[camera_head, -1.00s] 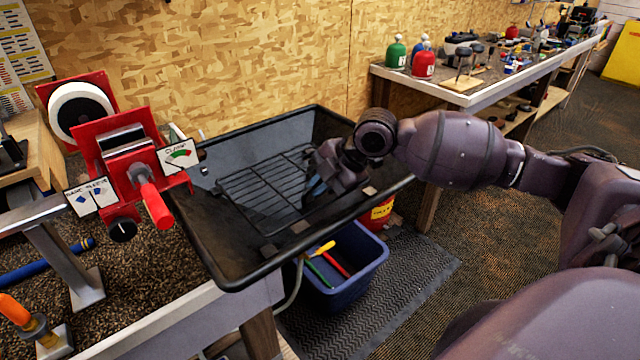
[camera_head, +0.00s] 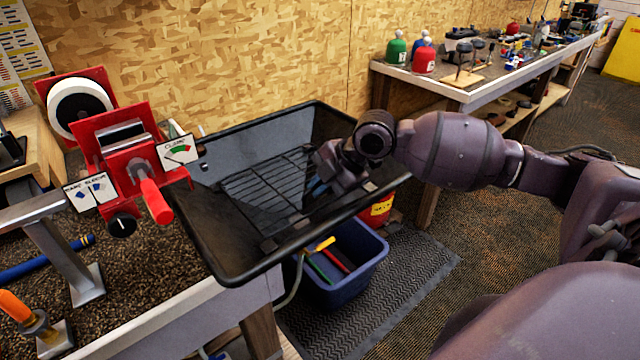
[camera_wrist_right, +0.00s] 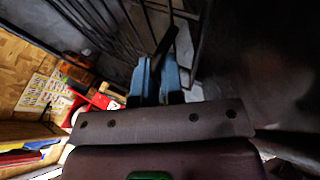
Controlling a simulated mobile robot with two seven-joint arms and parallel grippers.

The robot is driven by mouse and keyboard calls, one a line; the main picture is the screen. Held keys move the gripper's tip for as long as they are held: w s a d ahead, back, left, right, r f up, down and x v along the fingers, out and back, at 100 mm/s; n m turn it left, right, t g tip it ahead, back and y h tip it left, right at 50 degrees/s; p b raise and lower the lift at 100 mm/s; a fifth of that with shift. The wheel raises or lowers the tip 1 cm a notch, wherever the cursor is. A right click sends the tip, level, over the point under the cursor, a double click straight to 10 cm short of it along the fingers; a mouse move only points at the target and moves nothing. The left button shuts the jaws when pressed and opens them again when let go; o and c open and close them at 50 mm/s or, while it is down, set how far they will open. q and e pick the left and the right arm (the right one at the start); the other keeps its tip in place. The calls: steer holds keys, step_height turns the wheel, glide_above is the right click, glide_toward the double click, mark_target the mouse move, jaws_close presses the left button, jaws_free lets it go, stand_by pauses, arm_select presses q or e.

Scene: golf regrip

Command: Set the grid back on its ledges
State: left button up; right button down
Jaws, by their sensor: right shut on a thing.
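The grid (camera_head: 262,188), a dark wire rack, lies inside the black tub (camera_head: 216,252), roughly in line with its length. It also shows in the right wrist view (camera_wrist_right: 112,28). My right gripper (camera_head: 318,187) is at the grid's right side, inside the tub. Its blue fingertips (camera_wrist_right: 158,80) are shut on a dark bar of the grid. My left gripper is not in view.
A red clamp vise (camera_head: 130,160) stands left of the tub on a bench. A blue bin (camera_head: 352,275) with coloured grips is below the tub's near side. A long workbench (camera_head: 480,90) with bottles stands behind right. My right arm reaches over the tub's right rim.

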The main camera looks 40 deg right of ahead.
steer(key=shift+f, duration=0.35)
steer(key=c, duration=1.2)
jaws_free()
steer(key=shift+o, duration=0.2)
steer(key=p+v, duration=0.1)
steer(key=v, duration=0.9)
steer(key=shift+s+r, duration=0.15)
steer(key=shift+r, duration=0.2)
steer(key=shift+d, duration=0.15)
